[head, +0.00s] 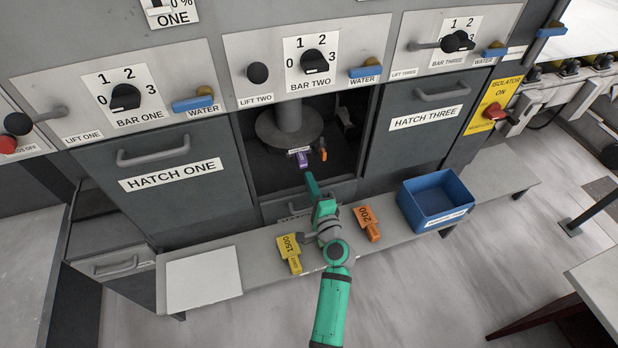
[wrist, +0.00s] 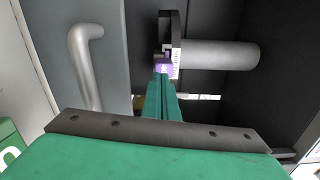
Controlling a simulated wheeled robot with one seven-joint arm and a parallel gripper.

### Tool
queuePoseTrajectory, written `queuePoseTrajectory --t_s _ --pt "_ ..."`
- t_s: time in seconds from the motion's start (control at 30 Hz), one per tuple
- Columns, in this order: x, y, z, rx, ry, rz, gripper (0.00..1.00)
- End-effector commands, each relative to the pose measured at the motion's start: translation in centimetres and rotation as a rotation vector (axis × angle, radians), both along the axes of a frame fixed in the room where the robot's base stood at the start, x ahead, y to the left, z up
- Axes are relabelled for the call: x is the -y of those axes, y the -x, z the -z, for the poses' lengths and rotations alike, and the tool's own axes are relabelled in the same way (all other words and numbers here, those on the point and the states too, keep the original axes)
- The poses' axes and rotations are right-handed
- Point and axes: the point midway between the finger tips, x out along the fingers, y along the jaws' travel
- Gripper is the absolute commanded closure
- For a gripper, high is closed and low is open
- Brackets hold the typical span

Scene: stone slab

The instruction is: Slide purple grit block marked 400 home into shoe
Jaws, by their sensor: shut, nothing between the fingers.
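The purple grit block (head: 303,160) is inside the open bay between hatch one and hatch three, below a round grey head on a thick shaft (head: 288,128). In the wrist view the purple block (wrist: 165,66) sits against a dark holder, probably the shoe (wrist: 170,35), just past my fingertips. Its marking is too small to read. My gripper (head: 309,176) reaches into the bay, its green fingers (wrist: 162,85) shut together with nothing between them. The fingertips are at or very near the block's outer end; I cannot tell whether they touch. How deep the block sits is hidden.
A small orange piece (head: 323,153) is right of the purple block in the bay. A yellow 1500 block (head: 289,251), an orange 200 block (head: 367,222), a white plate (head: 203,279) and a blue bin (head: 436,200) are on the bench. Hatch walls flank my arm closely.

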Motion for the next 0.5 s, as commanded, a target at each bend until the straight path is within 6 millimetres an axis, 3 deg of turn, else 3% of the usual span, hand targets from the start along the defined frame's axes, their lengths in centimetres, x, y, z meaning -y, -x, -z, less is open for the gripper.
queuePoseTrajectory --t_s 0.17,0.5 --pt "0.6 1.6 0.1 0.0 0.0 0.003 1.0" --pt "2.5 7.5 0.0 0.0 0.0 0.002 1.0"
